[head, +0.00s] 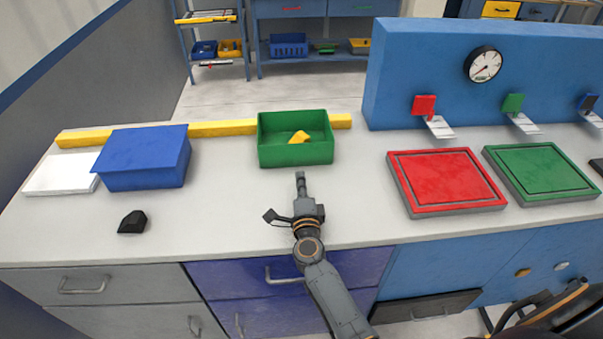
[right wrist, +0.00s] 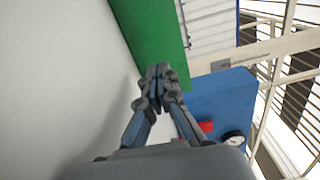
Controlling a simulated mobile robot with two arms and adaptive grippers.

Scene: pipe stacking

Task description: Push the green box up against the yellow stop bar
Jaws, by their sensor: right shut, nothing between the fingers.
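The open green box (head: 295,154) stands on the light worktop with a small yellow piece (head: 299,137) inside. The yellow stop bar (head: 222,128) runs along the back of the worktop, behind the box. The box hides part of the bar, so I cannot tell whether they touch. My right gripper (head: 300,178) is shut and empty, just in front of the box's near wall. In the right wrist view its closed fingertips (right wrist: 161,72) are at the green wall (right wrist: 152,30); I cannot tell whether they touch it. My left gripper is not in view.
A blue box (head: 145,162) and a white slab (head: 62,174) are at left, with a black lump (head: 132,222) in front. Red (head: 446,180) and green (head: 541,172) framed pads lie at right, before a blue panel (head: 420,65) with a gauge (head: 483,64).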

